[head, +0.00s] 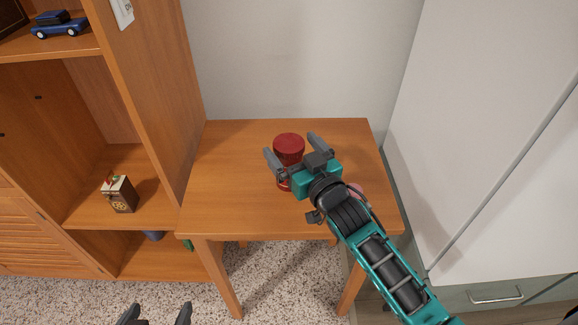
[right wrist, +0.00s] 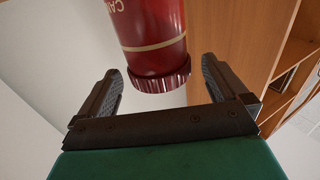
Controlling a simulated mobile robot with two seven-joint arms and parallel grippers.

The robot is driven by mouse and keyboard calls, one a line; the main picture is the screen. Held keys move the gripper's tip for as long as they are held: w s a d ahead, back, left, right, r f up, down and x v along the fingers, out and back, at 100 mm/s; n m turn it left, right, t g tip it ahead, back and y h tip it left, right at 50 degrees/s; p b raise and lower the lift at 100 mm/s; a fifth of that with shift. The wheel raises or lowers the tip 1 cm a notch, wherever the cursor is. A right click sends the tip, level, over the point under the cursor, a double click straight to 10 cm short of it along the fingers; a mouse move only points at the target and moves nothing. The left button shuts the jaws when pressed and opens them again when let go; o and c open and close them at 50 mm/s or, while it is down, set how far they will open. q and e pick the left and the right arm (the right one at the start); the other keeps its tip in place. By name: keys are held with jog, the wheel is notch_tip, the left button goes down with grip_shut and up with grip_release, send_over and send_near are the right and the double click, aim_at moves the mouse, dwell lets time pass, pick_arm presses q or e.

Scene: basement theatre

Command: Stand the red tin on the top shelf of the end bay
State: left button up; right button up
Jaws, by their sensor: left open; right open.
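The red tin (head: 289,146) stands upright on a small wooden table (head: 225,190). My right gripper (head: 294,144) is open over the table, its fingers on either side of the tin in the head view, and it hides part of the tin. In the right wrist view the tin (right wrist: 150,40) shows between and beyond the open fingers (right wrist: 164,85), with no finger clearly touching it. The wooden shelf unit (head: 155,90) stands left of the table; its upper part is cut off. My left gripper (head: 154,314) is open and empty at the bottom edge of the head view.
A blue toy car (head: 59,25) stands on an upper shelf at the top left. A patterned box (head: 119,194) sits on a lower shelf. A pink item (head: 355,190) is partly hidden behind my right arm. A white cabinet (head: 490,120) stands close on the right.

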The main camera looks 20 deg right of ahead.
aim_at(286, 138)
jog(key=shift+w+a, duration=0.2)
jog(key=shift+w, duration=0.75)
jog(key=shift+w+a, duration=0.2)
jog(key=shift+w, duration=0.7)
jog(key=shift+c, duration=0.4)
jog(key=shift+r, duration=0.15)
jog(key=c, duration=1.5)
